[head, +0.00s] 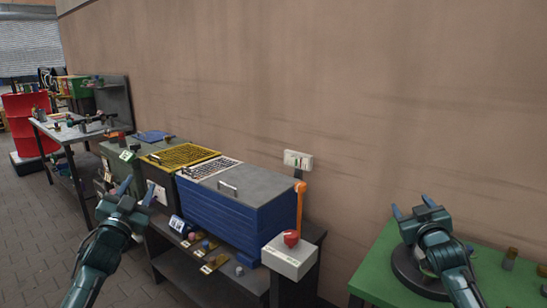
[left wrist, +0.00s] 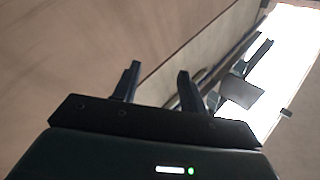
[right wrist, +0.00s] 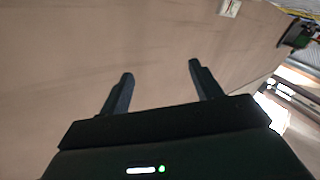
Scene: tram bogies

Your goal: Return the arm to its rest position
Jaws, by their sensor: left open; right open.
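My left gripper (head: 137,188) is raised in the left part of the head view, in front of the bench with the bins. It is open and empty. The left wrist view shows its two fingers (left wrist: 157,85) apart with nothing between them. My right gripper (head: 411,210) is at the right of the head view, above the green table. It is open and empty too. The right wrist view shows its fingers (right wrist: 161,85) spread against the bare wall. Both forearms come up from the bottom edge of the head view.
A blue bin (head: 240,215) with a grey lid stands on the bench, beside a yellow-topped box (head: 181,157). A grey box with a red knob (head: 291,238) stands at its right. A dark round base (head: 408,275) is on the green table (head: 377,263). Floor (head: 40,220) is clear at left.

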